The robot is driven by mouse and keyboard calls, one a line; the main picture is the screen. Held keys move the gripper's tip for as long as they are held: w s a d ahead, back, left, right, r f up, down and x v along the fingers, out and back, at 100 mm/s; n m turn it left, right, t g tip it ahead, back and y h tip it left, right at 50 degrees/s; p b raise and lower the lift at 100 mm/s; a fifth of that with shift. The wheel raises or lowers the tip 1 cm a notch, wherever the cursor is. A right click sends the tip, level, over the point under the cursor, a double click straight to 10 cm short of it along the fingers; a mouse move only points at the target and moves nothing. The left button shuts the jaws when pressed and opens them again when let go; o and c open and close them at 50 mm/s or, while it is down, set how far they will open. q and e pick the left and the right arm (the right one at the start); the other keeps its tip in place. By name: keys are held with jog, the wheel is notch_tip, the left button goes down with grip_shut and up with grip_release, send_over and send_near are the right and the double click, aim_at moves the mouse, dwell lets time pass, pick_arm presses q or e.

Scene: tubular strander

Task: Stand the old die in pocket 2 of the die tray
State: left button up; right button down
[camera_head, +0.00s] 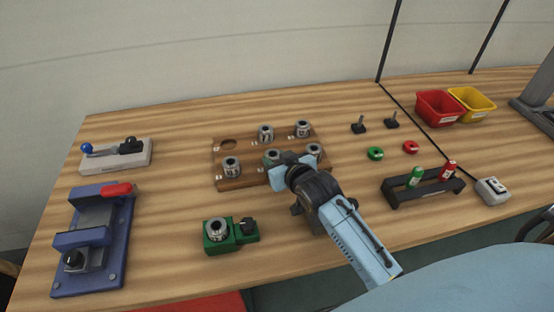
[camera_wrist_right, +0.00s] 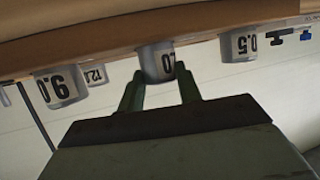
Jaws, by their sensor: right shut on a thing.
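The wooden die tray (camera_head: 250,181) stands mid-table with two rows of pockets. The back-left pocket (camera_head: 228,143) is empty; the other pockets around it hold grey ring-shaped dies. My right gripper (camera_head: 282,163) is at the front row, shut on the old die (camera_head: 271,156), at the middle pocket between two other dies. In the right wrist view the gripper (camera_wrist_right: 160,82) has a finger on each side of this die (camera_wrist_right: 156,62), its marking partly cut off. It looks upright; whether it is fully seated I cannot tell. My left gripper is out of view.
A green holder (camera_head: 246,232) with a ring die (camera_head: 216,230) stands in front of the tray. A blue fixture (camera_head: 92,240) and a lever clamp (camera_head: 117,155) are at left. A black rack (camera_head: 424,190) is at right, red and yellow bins (camera_head: 438,107) behind it.

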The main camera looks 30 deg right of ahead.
jog(key=shift+r, duration=0.1)
jog(key=c, duration=1)
grip_release()
jog(key=shift+f, duration=0.2)
jog(key=shift+o, duration=0.2)
jog(key=shift+r, duration=0.1)
jog(key=shift+s+r, duration=0.1)
jog(key=shift+s, duration=0.15)
jog(key=p+v, duration=0.1)
jog(key=v, duration=1)
jog(key=shift+s+r, duration=0.2)
